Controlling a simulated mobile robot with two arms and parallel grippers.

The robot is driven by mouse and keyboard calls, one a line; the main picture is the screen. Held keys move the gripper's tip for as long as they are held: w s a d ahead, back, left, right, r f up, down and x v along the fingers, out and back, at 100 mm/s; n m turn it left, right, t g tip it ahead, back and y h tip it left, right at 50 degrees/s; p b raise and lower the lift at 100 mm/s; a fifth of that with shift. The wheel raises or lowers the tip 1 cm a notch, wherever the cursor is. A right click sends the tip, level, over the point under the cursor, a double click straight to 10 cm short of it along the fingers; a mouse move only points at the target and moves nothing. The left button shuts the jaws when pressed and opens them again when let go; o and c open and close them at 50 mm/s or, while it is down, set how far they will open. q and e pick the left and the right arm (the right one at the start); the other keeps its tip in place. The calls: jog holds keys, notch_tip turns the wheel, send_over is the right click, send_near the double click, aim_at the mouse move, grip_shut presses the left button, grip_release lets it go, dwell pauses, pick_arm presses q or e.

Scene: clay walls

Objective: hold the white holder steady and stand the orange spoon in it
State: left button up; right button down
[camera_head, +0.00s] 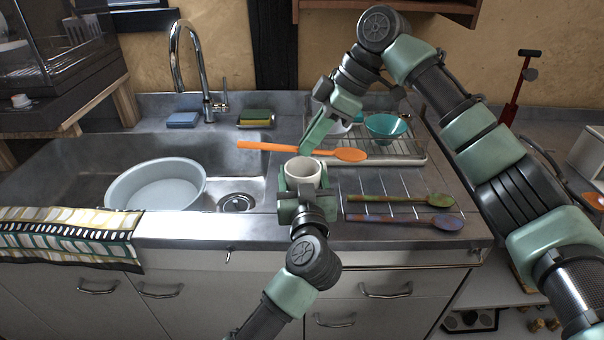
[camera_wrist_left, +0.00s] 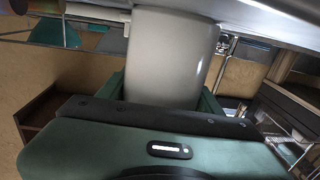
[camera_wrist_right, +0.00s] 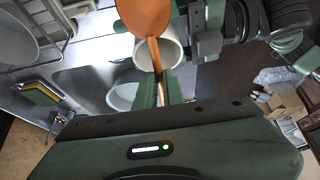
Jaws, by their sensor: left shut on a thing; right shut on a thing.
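The white holder (camera_head: 303,172) stands upright at the counter's front, right of the sink. My left gripper (camera_head: 301,190) is shut on it from the front; the holder's wall fills the middle of the left wrist view (camera_wrist_left: 170,55). My right gripper (camera_head: 312,146) is shut on the handle of the orange spoon (camera_head: 345,154). The spoon lies about level above and behind the holder, its bowl to the right and its handle end to the left. In the right wrist view the spoon's bowl (camera_wrist_right: 146,15) is near the camera, with the holder (camera_wrist_right: 172,52) behind it.
The sink with a pale basin (camera_head: 157,186) is at left. A dish rack (camera_head: 375,148) with a teal bowl (camera_head: 386,125) stands behind. Two more spoons, one green-ended (camera_head: 441,200) and one purple-blue with an orange end (camera_head: 447,222), lie at right. A sponge (camera_head: 257,116) sits behind the sink.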

jog(key=c, duration=1.5)
grip_release()
jog(key=shift+o, duration=0.2)
jog(key=shift+r, duration=0.1)
jog(key=v, duration=1.1)
jog(key=shift+d+r, duration=0.25)
jog(key=shift+r, duration=0.1)
